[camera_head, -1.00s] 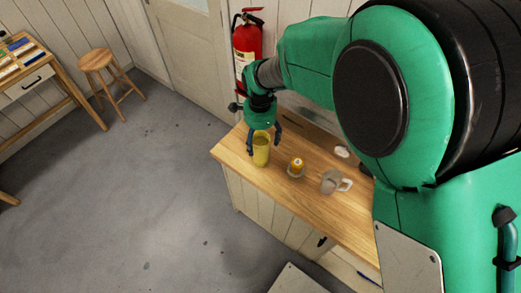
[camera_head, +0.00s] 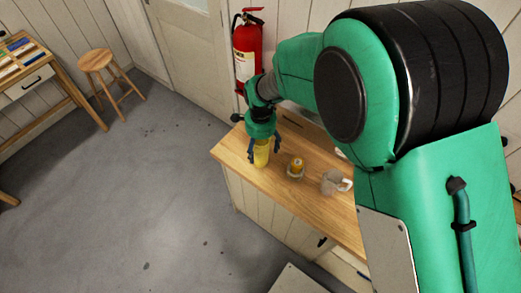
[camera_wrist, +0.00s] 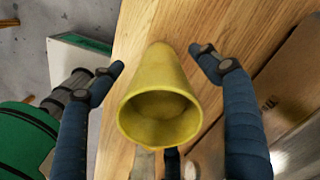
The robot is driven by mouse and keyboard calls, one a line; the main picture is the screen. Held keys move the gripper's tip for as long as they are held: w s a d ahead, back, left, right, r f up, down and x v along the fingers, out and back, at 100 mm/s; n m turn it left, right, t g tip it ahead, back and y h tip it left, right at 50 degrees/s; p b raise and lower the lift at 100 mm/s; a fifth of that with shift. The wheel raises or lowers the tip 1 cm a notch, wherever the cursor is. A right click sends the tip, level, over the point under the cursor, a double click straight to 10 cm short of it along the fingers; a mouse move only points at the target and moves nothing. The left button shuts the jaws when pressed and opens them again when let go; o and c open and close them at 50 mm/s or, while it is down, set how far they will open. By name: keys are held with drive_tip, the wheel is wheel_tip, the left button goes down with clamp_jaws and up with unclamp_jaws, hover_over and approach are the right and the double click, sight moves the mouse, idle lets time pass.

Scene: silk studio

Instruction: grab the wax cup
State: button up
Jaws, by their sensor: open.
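The wax cup (camera_head: 261,154) is a yellow cup standing near the left end of the wooden counter. In the wrist view the wax cup (camera_wrist: 160,112) shows its open, empty-looking mouth toward the camera. My gripper (camera_head: 264,153) is above and around the cup. In the wrist view my gripper (camera_wrist: 157,58) is open, with one dark blue finger to the left of the cup and one to the right. Gaps show between the cup and both fingers. The head view hides part of the cup's top behind my gripper.
On the counter (camera_head: 235,150), a small orange-yellow candle (camera_head: 297,167) stands right of the cup. A glass mug (camera_head: 332,182) stands farther right. A red fire extinguisher (camera_head: 247,50) is on the wall behind. The floor left of the counter is clear near it.

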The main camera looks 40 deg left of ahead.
idle(0.4)
drive_tip(key=c, duration=1.6)
drive_tip(key=shift+o, duration=0.2)
drive_tip(key=shift+r, duration=0.1)
drive_tip(key=shift+r, duration=0.75)
drive_tip(key=s+d+r, duration=0.3)
drive_tip(key=s+d, duration=0.6)
drive_tip(key=d, duration=0.3)
drive_tip(key=shift+s+d+r, duration=0.2)
drive_tip(key=shift+s+d, duration=0.15)
drive_tip(key=shift+d, duration=0.05)
